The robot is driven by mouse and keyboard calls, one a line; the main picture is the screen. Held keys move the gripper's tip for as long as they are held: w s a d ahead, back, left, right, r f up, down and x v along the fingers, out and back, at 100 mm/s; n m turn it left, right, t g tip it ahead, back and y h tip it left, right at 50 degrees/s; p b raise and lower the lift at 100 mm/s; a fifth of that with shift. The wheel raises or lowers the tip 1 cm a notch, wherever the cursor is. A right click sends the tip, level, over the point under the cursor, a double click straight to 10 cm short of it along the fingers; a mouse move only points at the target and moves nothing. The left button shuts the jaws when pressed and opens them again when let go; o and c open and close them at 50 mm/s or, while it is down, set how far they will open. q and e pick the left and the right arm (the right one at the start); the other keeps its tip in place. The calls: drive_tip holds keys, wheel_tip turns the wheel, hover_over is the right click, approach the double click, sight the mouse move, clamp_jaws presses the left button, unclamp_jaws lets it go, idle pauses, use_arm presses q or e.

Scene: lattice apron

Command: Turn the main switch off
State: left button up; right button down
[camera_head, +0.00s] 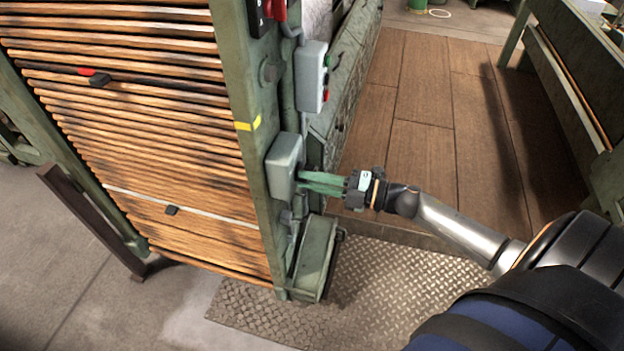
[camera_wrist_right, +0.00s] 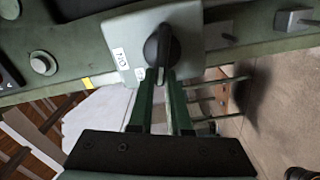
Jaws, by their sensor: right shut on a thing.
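The main switch is a grey box (camera_head: 285,165) on the side of the green machine post in the head view. In the right wrist view its pale plate (camera_wrist_right: 190,35) carries a black rotary knob (camera_wrist_right: 158,48) and small white labels (camera_wrist_right: 120,58). The knob's grip stands nearly upright in that picture. My right gripper (camera_head: 304,180) reaches the box from the right, and in the wrist view its green fingertips (camera_wrist_right: 161,76) are shut on the lower end of the knob. The knob is hidden in the head view. My left gripper is not in view.
Above the switch is a grey button box (camera_head: 311,77) with green and red buttons. A red part (camera_head: 279,9) sits higher on the post (camera_head: 238,80). Wooden slats (camera_head: 140,130) fill the left. Below is a green box-like part (camera_head: 314,258) over a metal tread plate (camera_head: 380,290).

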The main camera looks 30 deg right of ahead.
drive_tip(key=shift+f+n+b, duration=0.35)
drive_tip(key=shift+n+b, duration=0.1)
drive_tip(key=shift+n, duration=0.65)
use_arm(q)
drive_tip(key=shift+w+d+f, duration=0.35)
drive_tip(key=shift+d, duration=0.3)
use_arm(e)
drive_tip(key=shift+f+n, duration=0.1)
drive_tip(key=shift+n, duration=0.6)
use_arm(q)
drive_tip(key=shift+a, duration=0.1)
use_arm(e)
drive_tip(key=c, duration=0.9)
unclamp_jaws()
drive_tip(key=shift+o, duration=0.2)
use_arm(q)
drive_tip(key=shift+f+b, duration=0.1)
drive_tip(key=shift+b, duration=0.2)
use_arm(e)
drive_tip(key=shift+s, duration=0.1)
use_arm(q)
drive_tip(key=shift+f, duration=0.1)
use_arm(e)
drive_tip(key=v, duration=1.2)
drive_tip(key=shift+s, duration=0.15)
